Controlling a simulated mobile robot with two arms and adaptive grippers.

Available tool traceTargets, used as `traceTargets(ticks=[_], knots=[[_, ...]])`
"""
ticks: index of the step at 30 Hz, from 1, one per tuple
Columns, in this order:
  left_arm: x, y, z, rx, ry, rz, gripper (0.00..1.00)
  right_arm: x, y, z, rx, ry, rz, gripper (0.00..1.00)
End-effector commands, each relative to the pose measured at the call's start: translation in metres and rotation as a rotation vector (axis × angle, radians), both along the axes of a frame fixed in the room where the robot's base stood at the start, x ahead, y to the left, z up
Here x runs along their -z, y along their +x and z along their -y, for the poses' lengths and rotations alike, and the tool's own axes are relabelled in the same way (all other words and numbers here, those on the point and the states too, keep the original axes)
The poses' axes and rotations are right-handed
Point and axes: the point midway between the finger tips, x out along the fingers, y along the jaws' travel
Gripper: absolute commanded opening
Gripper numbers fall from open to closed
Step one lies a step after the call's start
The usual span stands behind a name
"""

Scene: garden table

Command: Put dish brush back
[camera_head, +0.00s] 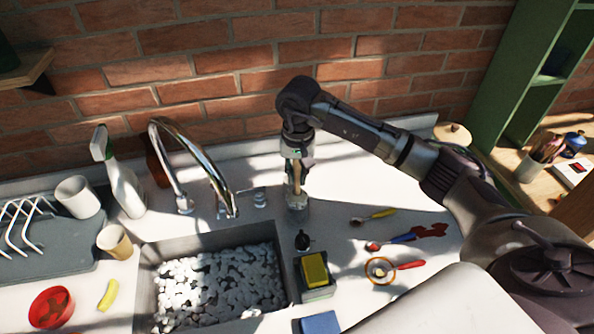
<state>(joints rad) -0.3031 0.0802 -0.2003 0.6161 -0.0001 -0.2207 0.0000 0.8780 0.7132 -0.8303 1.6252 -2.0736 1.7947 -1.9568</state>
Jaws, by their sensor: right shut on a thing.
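My right gripper (296,163) points down behind the sink, to the right of the faucet. It is shut on the dish brush (297,183), whose light wooden handle stands roughly upright below the fingers. The brush's lower end meets a small greyish holder or cup (298,204) on the counter; I cannot tell whether it is inside it or just above or behind it. The brush head is not clearly visible. My left gripper is not in view.
The sink (147,285) holds white foam-like lumps; the faucet (185,165) arches close by. A yellow sponge (315,269) and dark bottle (302,241) stand at its right edge. Several utensils, including a red-handled strainer (410,265), lie right. A spray bottle (125,190) stands left.

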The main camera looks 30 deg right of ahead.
Motion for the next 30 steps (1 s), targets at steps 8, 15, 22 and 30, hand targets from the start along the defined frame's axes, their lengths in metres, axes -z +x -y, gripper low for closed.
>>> traceTargets(ticks=[8,15,22,30], knots=[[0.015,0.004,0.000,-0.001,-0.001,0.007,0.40,0.032,-0.001,0.000,0.001,0.000,-0.002,0.00],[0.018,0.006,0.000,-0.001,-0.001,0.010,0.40,0.041,0.000,0.000,0.000,0.001,-0.001,0.00],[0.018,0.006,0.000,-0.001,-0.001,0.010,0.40,0.040,0.000,0.000,0.000,0.001,-0.001,0.00],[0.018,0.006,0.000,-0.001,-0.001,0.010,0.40,0.040,0.000,0.000,0.000,0.001,-0.001,0.00]])
